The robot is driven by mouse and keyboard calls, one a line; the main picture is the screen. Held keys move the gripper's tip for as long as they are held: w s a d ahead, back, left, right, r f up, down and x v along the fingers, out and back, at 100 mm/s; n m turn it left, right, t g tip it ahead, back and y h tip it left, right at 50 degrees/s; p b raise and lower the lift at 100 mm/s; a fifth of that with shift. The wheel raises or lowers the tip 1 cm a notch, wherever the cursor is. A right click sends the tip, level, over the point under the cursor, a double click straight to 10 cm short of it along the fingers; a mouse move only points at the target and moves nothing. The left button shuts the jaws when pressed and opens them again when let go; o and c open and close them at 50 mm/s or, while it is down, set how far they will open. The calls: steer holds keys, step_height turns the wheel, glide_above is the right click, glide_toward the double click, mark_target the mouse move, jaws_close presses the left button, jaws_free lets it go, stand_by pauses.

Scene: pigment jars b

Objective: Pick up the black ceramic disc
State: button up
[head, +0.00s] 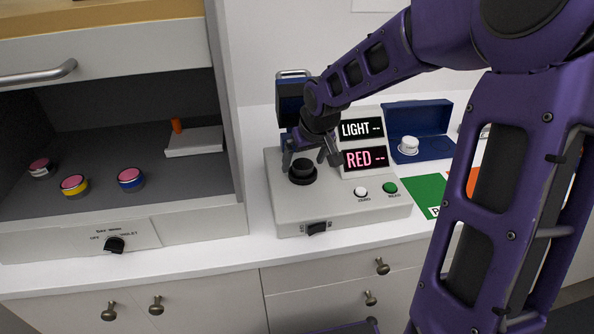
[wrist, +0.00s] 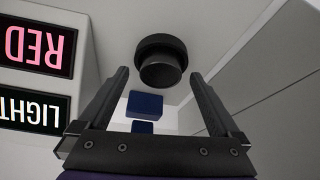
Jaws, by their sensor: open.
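A round black piece (head: 303,165), which looks like the black ceramic disc, sits upright on a wider black ring on top of the grey instrument (head: 345,208). It also shows in the wrist view (wrist: 160,70), beyond and between the fingertips. My gripper (head: 311,159) is open and empty, close above the black piece; its fingers also show in the wrist view (wrist: 159,77). I see no contact between the fingers and the piece.
The instrument has displays (head: 362,129) reading LIGHT and RED, plus white and green buttons. A blue open case (head: 430,115) with a white disc (head: 408,145) stands at right. The open cabinet bay (head: 100,120) at left holds several jars and a white block.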

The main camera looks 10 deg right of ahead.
steer(key=shift+w+f, duration=0.1)
jaws_close()
stand_by(0.5)
